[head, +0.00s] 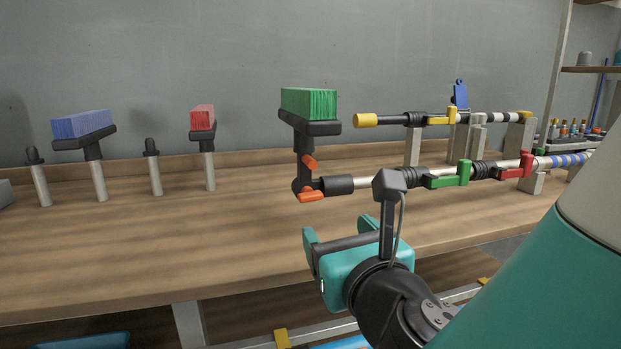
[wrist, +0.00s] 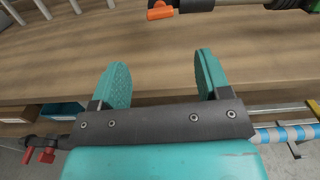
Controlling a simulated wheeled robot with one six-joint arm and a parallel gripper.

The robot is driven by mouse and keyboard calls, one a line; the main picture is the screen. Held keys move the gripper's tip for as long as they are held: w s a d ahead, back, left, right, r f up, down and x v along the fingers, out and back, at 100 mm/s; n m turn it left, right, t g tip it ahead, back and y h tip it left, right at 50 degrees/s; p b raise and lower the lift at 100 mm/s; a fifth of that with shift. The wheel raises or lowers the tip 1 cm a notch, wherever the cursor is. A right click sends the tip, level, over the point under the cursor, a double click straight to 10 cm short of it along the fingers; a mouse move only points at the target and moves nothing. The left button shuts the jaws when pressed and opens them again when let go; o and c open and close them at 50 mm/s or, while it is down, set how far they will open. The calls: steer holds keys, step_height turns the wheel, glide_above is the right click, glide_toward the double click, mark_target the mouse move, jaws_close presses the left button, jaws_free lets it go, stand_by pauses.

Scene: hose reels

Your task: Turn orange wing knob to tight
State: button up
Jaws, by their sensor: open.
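Two orange wing-shaped parts show on the black joint under the green brush head (head: 308,104) in the head view: an upper orange knob (head: 310,162) and a lower orange knob (head: 311,196) by the end of the pole. I cannot tell which is the task's knob. My gripper (head: 338,237) is open and empty, in front of the bench and below the knobs. Its teal fingers (wrist: 162,62) are apart, with the knob beyond them.
The pole carries a green clamp (head: 464,173) and a red clamp (head: 526,165). Behind it lies a pole with a yellow end (head: 366,120). Blue (head: 82,124) and red (head: 202,117) brush heads stand at left. The bench (head: 120,240) is clear in front.

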mark_target(312, 201)
steer(key=p+x, duration=0.9)
steer(key=x, duration=0.2)
steer(key=shift+w, duration=0.35)
steer(key=shift+w+a+f, duration=0.15)
steer(key=shift+w+a, duration=0.05)
steer(key=shift+w, duration=0.25)
steer(key=c, duration=0.9)
